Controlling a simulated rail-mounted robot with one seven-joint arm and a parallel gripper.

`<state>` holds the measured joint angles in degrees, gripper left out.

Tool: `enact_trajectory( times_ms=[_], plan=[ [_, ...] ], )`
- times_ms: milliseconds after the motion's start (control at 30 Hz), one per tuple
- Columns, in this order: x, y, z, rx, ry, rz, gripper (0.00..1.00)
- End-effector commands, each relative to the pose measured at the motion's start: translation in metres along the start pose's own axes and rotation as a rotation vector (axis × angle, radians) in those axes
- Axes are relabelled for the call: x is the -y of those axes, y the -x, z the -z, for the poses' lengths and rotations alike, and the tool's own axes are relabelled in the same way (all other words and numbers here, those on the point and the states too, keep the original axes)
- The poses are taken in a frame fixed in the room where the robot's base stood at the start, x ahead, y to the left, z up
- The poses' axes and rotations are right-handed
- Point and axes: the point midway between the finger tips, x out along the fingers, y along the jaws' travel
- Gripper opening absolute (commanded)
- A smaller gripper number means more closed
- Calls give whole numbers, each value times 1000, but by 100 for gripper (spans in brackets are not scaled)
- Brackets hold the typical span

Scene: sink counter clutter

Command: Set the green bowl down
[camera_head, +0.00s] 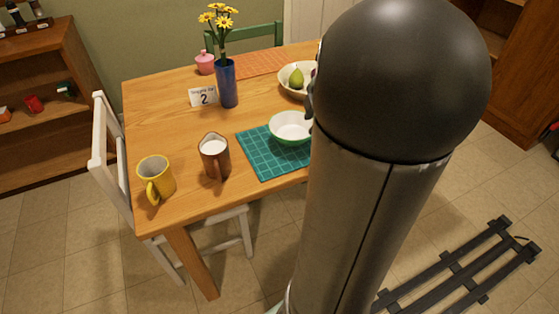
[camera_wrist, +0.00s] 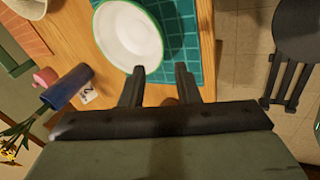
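The green bowl (camera_head: 290,128), white inside with a green rim, appears upright at the teal grid placemat (camera_head: 262,156) in the head view. My arm hides its right edge. In the wrist view the bowl (camera_wrist: 128,35) is at the top, partly over the placemat (camera_wrist: 192,45). My gripper (camera_wrist: 160,67) has its two fingers apart, with table and mat showing between them. The left fingertip is at the bowl's near rim; I cannot tell whether it touches. My gripper is hidden in the head view. Whether the bowl fully rests on the mat is unclear.
A brown mug (camera_head: 214,157) with white contents and a yellow mug (camera_head: 156,178) stand left of the mat. Behind are a blue vase (camera_head: 227,85) with yellow flowers, a number card (camera_head: 202,97), a pink jar (camera_head: 205,63) and a cream bowl (camera_head: 292,85) holding a pear.

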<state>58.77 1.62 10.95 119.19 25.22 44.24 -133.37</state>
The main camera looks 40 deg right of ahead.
Motion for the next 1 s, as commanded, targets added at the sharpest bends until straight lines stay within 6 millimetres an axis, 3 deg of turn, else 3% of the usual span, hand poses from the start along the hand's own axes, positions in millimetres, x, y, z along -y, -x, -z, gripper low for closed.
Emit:
enact_trajectory(
  times_ms=[133,267,400,533,700,800,1000],
  plan=[
    [9,-5,30,-13,-72,39,29],
    [37,-12,87,-11,-254,131,29],
    [86,-15,148,49,-515,238,29],
    [136,-13,187,148,-752,299,29],
    [191,-8,211,284,-1006,308,29],
    [212,-5,215,339,-1107,295,29],
    [226,-4,216,381,-1190,278,29]
  ],
)
